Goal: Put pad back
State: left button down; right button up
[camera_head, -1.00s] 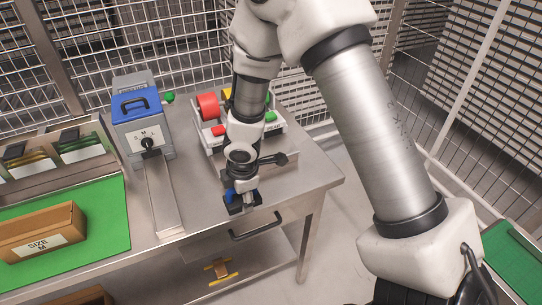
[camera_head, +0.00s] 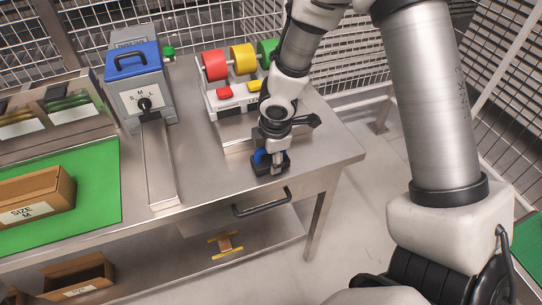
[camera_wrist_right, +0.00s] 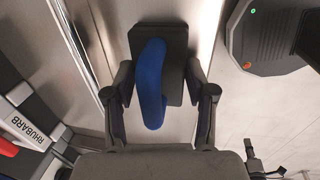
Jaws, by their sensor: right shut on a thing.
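The pad is a dark block with a blue handle (camera_wrist_right: 150,85). In the head view the dark block (camera_head: 271,164) is at the front right of the steel table (camera_head: 190,165), near its front edge. My right gripper (camera_head: 270,150) is above it, pointing down. In the right wrist view the gripper's fingers (camera_wrist_right: 162,92) are on either side of the pad and shut on it. I cannot tell whether the pad's underside touches the table. My left gripper is not in view.
A rack with red, yellow and green rolls (camera_head: 243,58) stands behind my gripper. A grey machine with a blue lid (camera_head: 132,62) and a metal chute (camera_head: 160,165) is to the left. A carton (camera_head: 40,193) lies on a green mat (camera_head: 95,205). Mesh fencing encloses the back.

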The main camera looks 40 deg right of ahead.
jog(key=o, duration=1.1)
jog(key=shift+w+f, duration=0.1)
notch_tip(320, 180, up, 12)
jog(key=s+p, duration=0.2)
jog(key=p, duration=0.4)
jog(key=shift+a, duration=0.25)
jog(key=shift+s, duration=0.1)
